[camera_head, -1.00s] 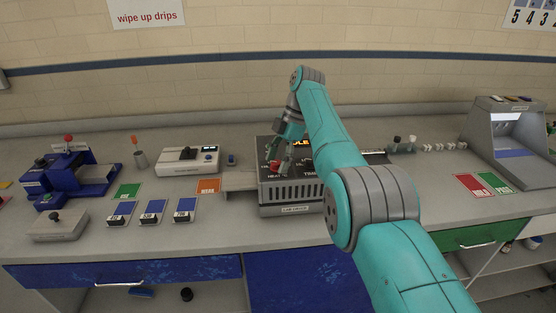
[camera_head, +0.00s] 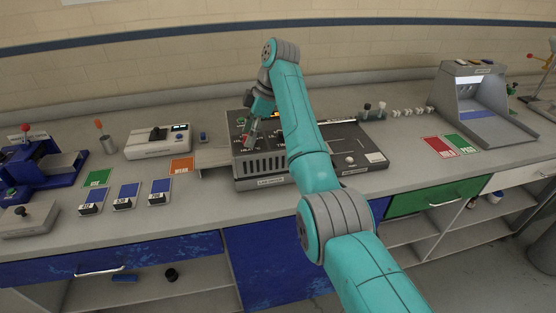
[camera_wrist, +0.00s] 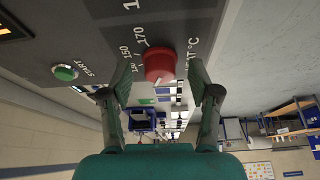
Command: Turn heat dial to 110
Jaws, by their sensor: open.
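The heat dial (camera_wrist: 160,66) is a round red knob with a pale pointer mark, on the grey panel of the stenter dryer (camera_head: 355,136). "HEAT °C" and numbers including 150 and 170 are printed around it. I cannot read the dial's exact setting. My gripper (camera_wrist: 159,78) is open, with one finger on each side of the dial in the wrist view. A gap shows on both sides, and I cannot tell whether the fingers reach its depth. In the head view, my gripper (camera_head: 250,137) is over the dryer's left end, largely hiding the dial.
A green START button (camera_wrist: 65,72) is on the same panel, beside the dial. A white instrument (camera_head: 158,142) and an orange card (camera_head: 181,166) lie left of the dryer. Small dark-topped jars (camera_head: 375,110) stand behind it. Bare counter (camera_head: 400,175) lies to its right.

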